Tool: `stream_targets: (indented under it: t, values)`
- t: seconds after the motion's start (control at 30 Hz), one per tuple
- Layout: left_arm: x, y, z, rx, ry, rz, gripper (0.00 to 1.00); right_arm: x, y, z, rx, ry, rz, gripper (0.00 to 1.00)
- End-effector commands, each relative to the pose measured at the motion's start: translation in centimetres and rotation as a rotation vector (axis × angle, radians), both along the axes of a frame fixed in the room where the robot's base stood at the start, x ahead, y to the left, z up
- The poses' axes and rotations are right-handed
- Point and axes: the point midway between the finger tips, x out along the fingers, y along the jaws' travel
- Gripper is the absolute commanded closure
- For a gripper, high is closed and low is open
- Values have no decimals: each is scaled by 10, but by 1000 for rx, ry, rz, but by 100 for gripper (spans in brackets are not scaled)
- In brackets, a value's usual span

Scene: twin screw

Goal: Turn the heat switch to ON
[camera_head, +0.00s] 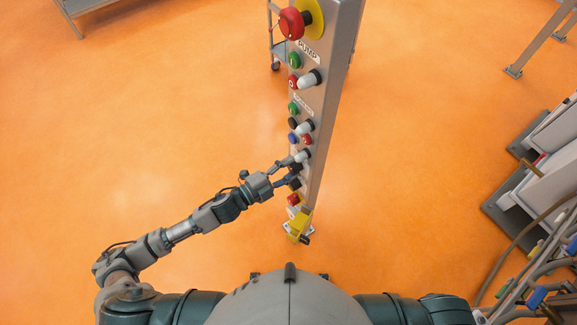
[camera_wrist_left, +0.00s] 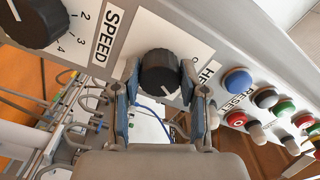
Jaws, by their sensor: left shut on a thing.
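The heat switch is a black round knob (camera_wrist_left: 160,72) on a white plate in the left wrist view. Beside it is a partly hidden label whose visible letters begin "HE". A "0" mark shows at the plate's upper right. My left gripper (camera_wrist_left: 163,92) has one blue-grey finger on each side of the knob and is shut on it. The knob's pointer and its exact setting cannot be made out. In the head view my left gripper (camera_head: 289,173) is at the lower part of the panel, where it partly hides the controls. My right gripper is out of view.
A grey upright panel (camera_head: 323,120) carries several buttons and switches, with a red emergency button (camera_head: 293,23) on top. A black SPEED dial (camera_wrist_left: 31,20) and a blue RESET button (camera_wrist_left: 238,80) flank the knob. Cables and boxes stand at right; orange floor (camera_head: 150,120) is clear at left.

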Motion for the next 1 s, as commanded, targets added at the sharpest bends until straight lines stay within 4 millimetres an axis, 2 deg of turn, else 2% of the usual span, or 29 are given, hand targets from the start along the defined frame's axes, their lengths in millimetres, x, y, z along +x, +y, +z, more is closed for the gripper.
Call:
stream_targets:
  t: [0.47, 0.5, 0.6, 1.0]
  values:
    - [-3, -2, -1, 8, -12, -6, 92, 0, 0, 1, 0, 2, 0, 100]
    - [-3, -2, -1, 8, -12, -6, 55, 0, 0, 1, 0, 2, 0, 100]
    - [-2, -1, -1, 7, -11, -5, 32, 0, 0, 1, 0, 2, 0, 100]
    - [-5, 6, -2, 9, -9, -1, 32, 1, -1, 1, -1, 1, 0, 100]
